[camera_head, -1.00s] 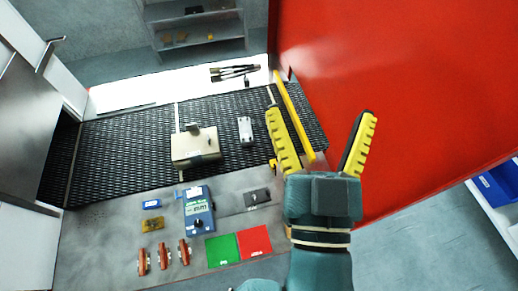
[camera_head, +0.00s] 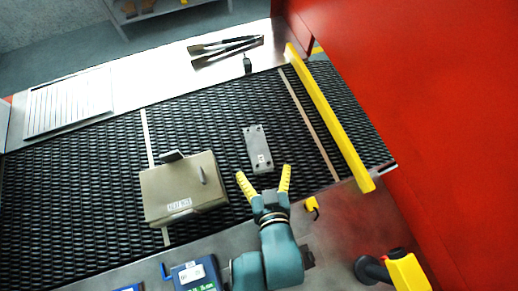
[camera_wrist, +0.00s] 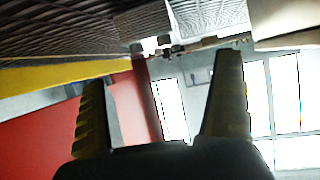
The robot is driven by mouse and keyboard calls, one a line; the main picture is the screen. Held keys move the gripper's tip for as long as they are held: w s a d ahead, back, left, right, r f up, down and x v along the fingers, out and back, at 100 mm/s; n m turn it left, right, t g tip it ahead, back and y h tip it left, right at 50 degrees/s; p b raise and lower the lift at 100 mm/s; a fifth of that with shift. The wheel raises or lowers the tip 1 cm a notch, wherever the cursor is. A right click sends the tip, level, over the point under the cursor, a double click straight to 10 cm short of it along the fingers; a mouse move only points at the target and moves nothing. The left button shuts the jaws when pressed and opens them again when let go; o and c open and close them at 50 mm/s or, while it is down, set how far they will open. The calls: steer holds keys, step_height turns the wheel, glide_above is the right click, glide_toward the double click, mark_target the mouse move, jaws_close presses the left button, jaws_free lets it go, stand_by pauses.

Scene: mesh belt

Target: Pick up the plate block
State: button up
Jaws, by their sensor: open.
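The plate block (camera_head: 257,148) is a small grey rectangular plate with dark holes near its corners and a small light label. It lies flat on the black mesh belt (camera_head: 215,120), right of the beige box. My gripper (camera_head: 264,179) is open, with yellow-faced fingers spread just on the near side of the block. Its tips look close to the block's near end, and nothing is between them. In the wrist view my gripper (camera_wrist: 160,100) shows both fingers apart and empty. A grey block shape at the top there may be the plate block; I cannot tell surely.
A beige box (camera_head: 183,190) with a handle stands left of the block. A yellow bar (camera_head: 328,115) runs along the belt's right side, before a red wall (camera_head: 440,90). Dark tools (camera_head: 228,45) lie on the far ledge. A blue device (camera_head: 195,275) is at the near edge.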

mark_target(259, 148)
steer(key=b+x, duration=0.1)
steer(key=x, duration=0.8)
steer(key=shift+w, duration=0.15)
steer(key=shift+c, duration=0.3)
steer(key=c, duration=1.2)
steer(key=shift+r, duration=0.15)
steer(key=shift+c, duration=0.8)
